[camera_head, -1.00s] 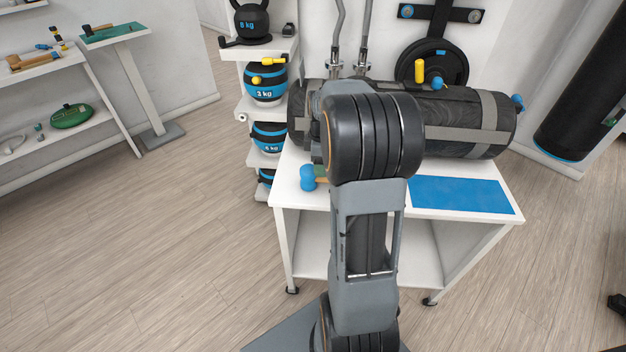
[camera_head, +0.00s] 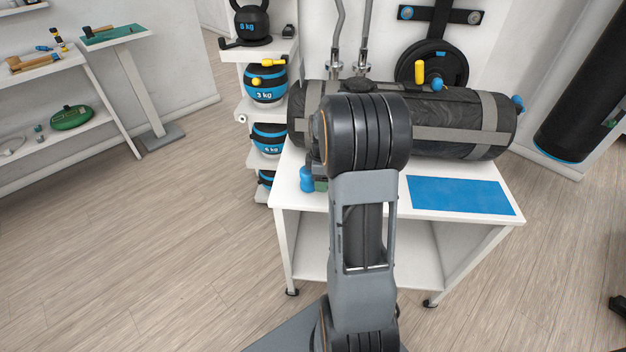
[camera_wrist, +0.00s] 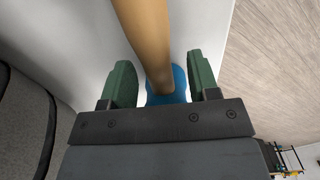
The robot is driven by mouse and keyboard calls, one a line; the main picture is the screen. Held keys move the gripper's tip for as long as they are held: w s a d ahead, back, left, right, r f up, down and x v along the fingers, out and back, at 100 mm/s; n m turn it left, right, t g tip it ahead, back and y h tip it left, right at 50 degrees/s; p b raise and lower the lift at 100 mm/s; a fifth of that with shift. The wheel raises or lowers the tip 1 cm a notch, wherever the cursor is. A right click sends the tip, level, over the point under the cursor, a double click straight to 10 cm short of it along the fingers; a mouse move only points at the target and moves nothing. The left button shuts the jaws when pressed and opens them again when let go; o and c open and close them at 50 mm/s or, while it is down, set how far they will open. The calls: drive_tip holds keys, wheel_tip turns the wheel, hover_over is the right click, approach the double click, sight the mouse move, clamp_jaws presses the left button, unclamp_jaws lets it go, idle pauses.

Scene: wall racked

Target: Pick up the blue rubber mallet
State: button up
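The blue rubber mallet has a blue head (camera_wrist: 168,88) and a pale wooden handle (camera_wrist: 146,36). In the wrist view the handle runs up and out of the top edge, and the head is partly hidden behind my gripper's dark bar. My gripper (camera_wrist: 160,64) is open, with one green finger on each side of the mallet. A gap shows at the left finger; the right finger is very close to the head. In the head view the blue head (camera_head: 307,179) shows at the white table's left end, and my arm hides the handle and most of the gripper.
The white table (camera_head: 462,217) bears a blue mat (camera_head: 460,195) on its right and a large dark bag (camera_head: 460,122) along its back. A rack with blue-banded balls (camera_head: 266,84) stands close on the left. Open floor lies further left.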

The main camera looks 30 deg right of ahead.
clamp_jaws()
idle(0.3)
drive_tip(key=shift+r, duration=0.2)
drive_tip(key=shift+r, duration=0.3)
wheel_tip(320, 180, up, 2)
drive_tip(key=shift+r, duration=0.1)
drive_tip(key=s+r, duration=1)
drive_tip(key=s, duration=0.4)
drive_tip(key=shift+a, duration=0.3)
